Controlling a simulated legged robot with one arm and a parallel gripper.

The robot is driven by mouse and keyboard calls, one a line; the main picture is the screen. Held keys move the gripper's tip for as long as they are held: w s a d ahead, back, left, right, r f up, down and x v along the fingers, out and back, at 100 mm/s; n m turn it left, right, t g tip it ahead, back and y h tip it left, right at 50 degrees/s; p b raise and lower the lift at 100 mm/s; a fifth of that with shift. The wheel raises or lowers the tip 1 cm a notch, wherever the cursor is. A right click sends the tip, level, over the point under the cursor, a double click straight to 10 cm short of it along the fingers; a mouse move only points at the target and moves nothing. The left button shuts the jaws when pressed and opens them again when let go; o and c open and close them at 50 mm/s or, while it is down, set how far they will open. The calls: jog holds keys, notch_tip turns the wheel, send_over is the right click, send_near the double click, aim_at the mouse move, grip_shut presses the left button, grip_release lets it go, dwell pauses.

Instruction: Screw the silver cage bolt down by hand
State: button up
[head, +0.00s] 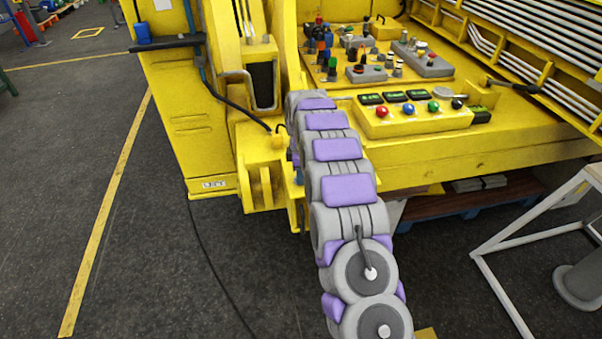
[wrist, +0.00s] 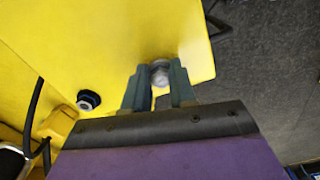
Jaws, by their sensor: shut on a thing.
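In the wrist view, the silver cage bolt (wrist: 160,74) sits at the yellow plate (wrist: 110,40), near the plate's lower right corner. My gripper (wrist: 160,86) has its two dark green fingers on either side of the bolt head, shut on it. The bolt's shank and how deep it sits are hidden. In the head view, my grey and purple arm reaches forward to the yellow machine (head: 270,180), and the arm hides the gripper and the bolt.
A dark round fitting (wrist: 88,100) and a black cable (wrist: 35,115) are left of my gripper. In the head view, a button panel (head: 415,115) and a tray of small parts (head: 365,60) lie right of my arm. A white frame (head: 500,270) stands at the right.

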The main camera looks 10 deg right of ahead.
jog(key=shift+w+a, duration=0.1)
jog(key=shift+a, duration=0.15)
grip_shut()
jog(key=shift+r+m+p, duration=0.15)
jog(key=shift+m+p, duration=0.15)
jog(key=shift+p, duration=0.05)
